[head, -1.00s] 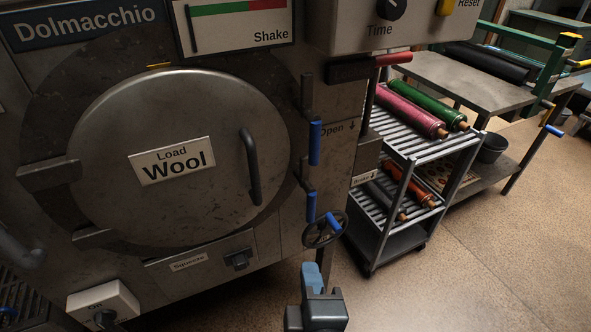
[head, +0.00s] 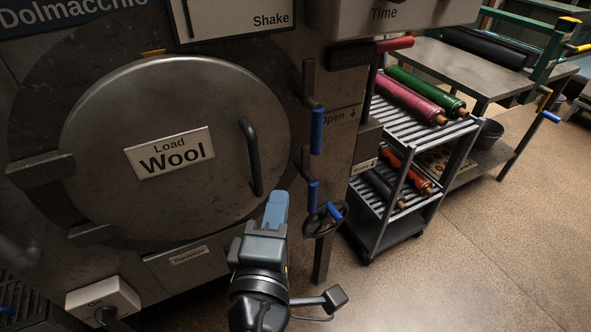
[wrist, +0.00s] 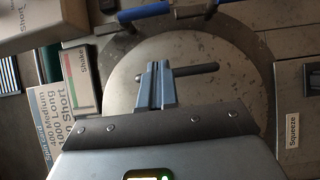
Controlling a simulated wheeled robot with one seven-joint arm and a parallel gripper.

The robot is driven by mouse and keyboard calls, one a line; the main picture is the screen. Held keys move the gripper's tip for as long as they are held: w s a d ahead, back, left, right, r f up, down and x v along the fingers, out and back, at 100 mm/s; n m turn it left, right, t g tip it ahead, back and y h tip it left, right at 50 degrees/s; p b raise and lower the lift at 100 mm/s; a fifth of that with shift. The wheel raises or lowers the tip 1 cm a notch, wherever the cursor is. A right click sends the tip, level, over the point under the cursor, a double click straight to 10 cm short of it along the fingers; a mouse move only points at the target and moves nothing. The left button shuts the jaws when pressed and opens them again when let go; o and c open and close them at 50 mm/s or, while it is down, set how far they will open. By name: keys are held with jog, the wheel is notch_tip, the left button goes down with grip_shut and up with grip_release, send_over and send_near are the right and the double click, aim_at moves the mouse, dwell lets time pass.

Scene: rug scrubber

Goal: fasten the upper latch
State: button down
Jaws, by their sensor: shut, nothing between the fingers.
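The upper latch (head: 316,128) is a dark lever with a blue grip, hanging down at the right edge of the round door (head: 190,105). The lower latch (head: 312,192) has a similar blue grip further down. My gripper (head: 277,200) is shut and empty, in front of the door's lower right, left of the lower latch and below the upper one. In the wrist view, my blue fingers (wrist: 155,72) are together in front of the dark door handle (wrist: 195,71). The upper latch's blue grip (wrist: 145,11) is at the top, apart from the fingers.
A black handwheel (head: 325,219) with a blue knob sits just below the lower latch. A control box (head: 395,14) juts out at the upper right. A rack (head: 400,215) with coloured rollers stands to the right. The floor in front of it is clear.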

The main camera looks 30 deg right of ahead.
jog(key=s+d+p+x, duration=0.1)
jog(key=d+x, duration=0.1)
jog(key=x, duration=1)
jog(key=shift+d+p, duration=0.35)
jog(key=shift+s, duration=0.15)
